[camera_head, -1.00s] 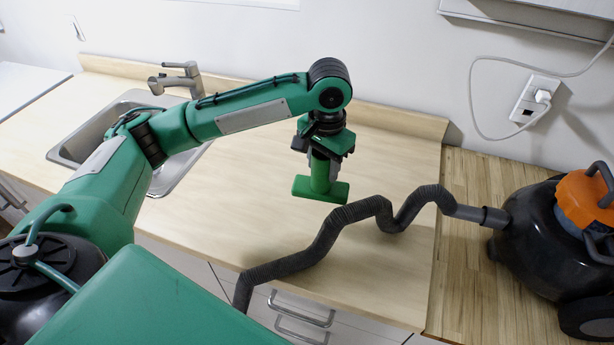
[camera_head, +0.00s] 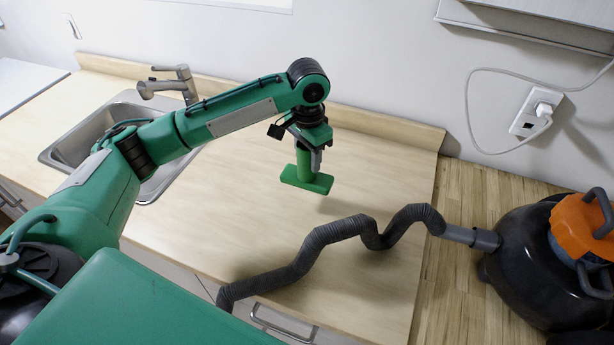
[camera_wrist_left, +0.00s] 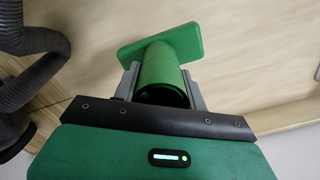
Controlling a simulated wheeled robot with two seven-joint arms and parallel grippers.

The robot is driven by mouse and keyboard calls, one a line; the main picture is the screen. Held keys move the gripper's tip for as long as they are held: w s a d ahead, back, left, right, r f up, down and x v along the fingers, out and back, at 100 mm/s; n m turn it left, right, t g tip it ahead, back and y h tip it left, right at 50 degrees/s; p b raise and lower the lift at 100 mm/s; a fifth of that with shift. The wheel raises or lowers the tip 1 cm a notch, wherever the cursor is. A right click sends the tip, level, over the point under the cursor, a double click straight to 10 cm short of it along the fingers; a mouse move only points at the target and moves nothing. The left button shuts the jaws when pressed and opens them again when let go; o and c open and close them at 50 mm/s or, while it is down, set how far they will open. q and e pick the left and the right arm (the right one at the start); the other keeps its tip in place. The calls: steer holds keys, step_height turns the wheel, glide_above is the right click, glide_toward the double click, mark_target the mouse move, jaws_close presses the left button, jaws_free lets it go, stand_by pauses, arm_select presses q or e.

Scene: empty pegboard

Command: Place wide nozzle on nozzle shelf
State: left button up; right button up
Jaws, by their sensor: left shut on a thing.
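The wide nozzle (camera_head: 306,180) is green, with a round neck and a broad flat foot at its lower end. My left gripper (camera_head: 309,158) is shut on its neck and holds it foot down above the light wooden counter. In the left wrist view the nozzle (camera_wrist_left: 162,66) sits between the two grey fingers of the left gripper (camera_wrist_left: 162,84), its open tube end facing the camera. The nozzle shelf cannot be made out in these views. My right gripper is not in view.
A black corrugated hose (camera_head: 335,232) crosses the counter (camera_head: 235,220) to a black and orange vacuum (camera_head: 540,255) at the right. A sink (camera_head: 75,150) with a faucet (camera_head: 172,84) lies at the left. A white cord hangs from the wall outlet (camera_head: 537,112). A cabinet edge (camera_head: 530,22) is at the top right.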

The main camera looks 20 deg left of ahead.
mark_target(308, 180)
arm_select(q)
step_height(308, 180, down, 3)
steer(key=shift+f, duration=0.15)
steer(key=shift+f+p, duration=0.35)
steer(key=shift+f, duration=0.3)
steer(key=shift+f+p, duration=0.4)
steer(key=shift+f, duration=1.6)
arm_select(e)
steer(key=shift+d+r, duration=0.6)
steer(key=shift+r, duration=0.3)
arm_select(q)
steer(key=shift+f, duration=0.1)
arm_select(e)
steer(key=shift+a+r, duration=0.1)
arm_select(q)
steer(key=o, duration=1.2)
steer(key=shift+o, duration=0.8)
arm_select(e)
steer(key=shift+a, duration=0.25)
